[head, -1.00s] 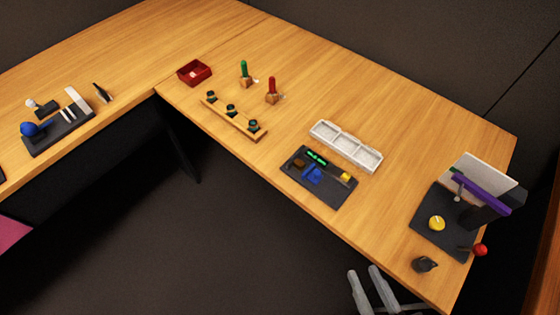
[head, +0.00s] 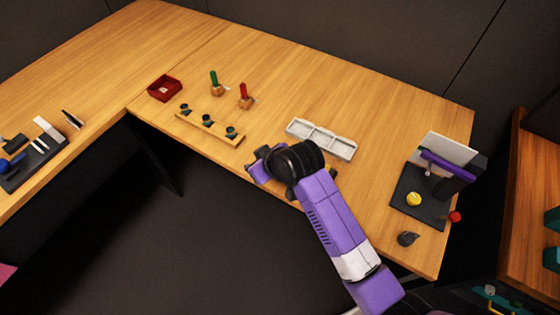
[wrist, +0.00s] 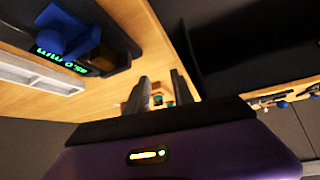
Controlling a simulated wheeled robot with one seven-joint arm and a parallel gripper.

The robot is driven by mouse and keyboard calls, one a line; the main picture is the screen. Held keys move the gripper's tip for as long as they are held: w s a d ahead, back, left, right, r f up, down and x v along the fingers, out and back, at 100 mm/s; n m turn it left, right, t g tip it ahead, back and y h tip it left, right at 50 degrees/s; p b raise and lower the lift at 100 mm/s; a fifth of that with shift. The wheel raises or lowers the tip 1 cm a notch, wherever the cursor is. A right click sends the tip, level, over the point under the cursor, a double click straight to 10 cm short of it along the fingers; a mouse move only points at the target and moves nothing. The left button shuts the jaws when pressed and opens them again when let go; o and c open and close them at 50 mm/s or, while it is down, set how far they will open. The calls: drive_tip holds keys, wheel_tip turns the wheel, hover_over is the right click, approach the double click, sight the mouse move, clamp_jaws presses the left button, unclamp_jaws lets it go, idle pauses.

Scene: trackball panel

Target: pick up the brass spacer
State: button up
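My gripper (wrist: 159,88) is open in the wrist view, with a gap between its two fingers and nothing held. In the head view my purple hand and black wrist hang over the front of the desk and cover most of the dark panel. A small yellow piece (head: 331,172), which looks like the brass spacer, shows just right of my wrist. In the wrist view the dark panel (wrist: 122,62) lies upper left, apart from the fingers. It carries a blue fixture (wrist: 64,31), a brown block (wrist: 100,57) and a green readout (wrist: 72,67). I cannot tell whether the brown block is the spacer.
A white three-compartment tray (head: 321,139) lies behind the panel. A wooden rack (head: 209,126), red and green-handled tools and a red box (head: 164,88) stand to the left. A dark station with a yellow knob (head: 414,199) stands right. Bare desk lies between them.

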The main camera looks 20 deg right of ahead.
drive_tip(key=d+r+n+g, duration=0.1)
drive_tip(key=d+g, duration=0.1)
drive_tip(key=d+r+n+g+h, duration=0.1)
drive_tip(key=d+r+g, duration=0.1)
drive_tip(key=d+g, duration=0.1)
drive_tip(key=d+r+n+g+h, duration=0.1)
drive_tip(key=d+r+g, duration=0.1)
drive_tip(key=shift+s+d+r+p, duration=0.25)
drive_tip(key=shift+s+p, duration=0.1)
drive_tip(key=shift+s+f, duration=0.15)
drive_tip(key=shift+f, duration=0.6)
drive_tip(key=shift+f+p, duration=0.7)
drive_tip(key=shift+f, duration=2.4)
clamp_jaws()
